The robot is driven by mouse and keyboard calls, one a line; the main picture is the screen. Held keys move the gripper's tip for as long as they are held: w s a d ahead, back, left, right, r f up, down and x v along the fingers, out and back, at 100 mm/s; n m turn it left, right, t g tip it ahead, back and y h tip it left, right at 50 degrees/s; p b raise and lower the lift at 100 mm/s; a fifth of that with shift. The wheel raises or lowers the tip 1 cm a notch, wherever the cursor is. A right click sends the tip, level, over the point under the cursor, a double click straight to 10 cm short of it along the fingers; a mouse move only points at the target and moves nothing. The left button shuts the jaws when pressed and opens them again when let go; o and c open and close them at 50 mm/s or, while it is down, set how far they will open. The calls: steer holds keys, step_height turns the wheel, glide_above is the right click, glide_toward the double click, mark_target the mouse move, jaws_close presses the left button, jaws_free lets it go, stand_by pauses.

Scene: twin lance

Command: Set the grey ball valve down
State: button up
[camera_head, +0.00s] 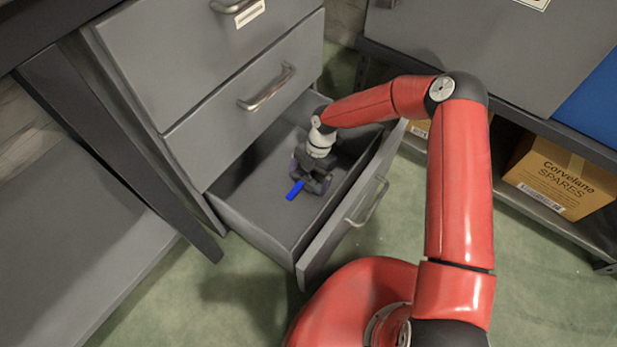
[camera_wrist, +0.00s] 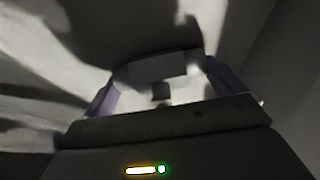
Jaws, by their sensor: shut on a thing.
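My gripper (camera_head: 312,181) reaches down into the open bottom drawer (camera_head: 252,204) of the grey cabinet. It is shut on the grey ball valve, whose blue lever (camera_head: 295,190) sticks out to the lower left of the fingers. The valve's body is mostly hidden by my gripper in the head view. In the wrist view, a grey form (camera_wrist: 155,68), apparently the valve, lies between the purple-edged fingers; the picture is dark there. The valve is low inside the drawer, near its floor; I cannot tell whether it touches it.
The two drawers above, one with a handle (camera_head: 267,88), are shut. The open drawer's front panel (camera_head: 345,215) stands between my arm's base and the drawer's inside. A cardboard box (camera_head: 556,180) sits on a low shelf at right. The drawer floor left of the valve is clear.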

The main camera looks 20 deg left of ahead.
steer(key=o, duration=0.9)
steer(key=p+v, duration=0.1)
steer(key=v, duration=0.6)
steer(key=shift+w+r, duration=0.1)
steer(key=shift+r, duration=0.2)
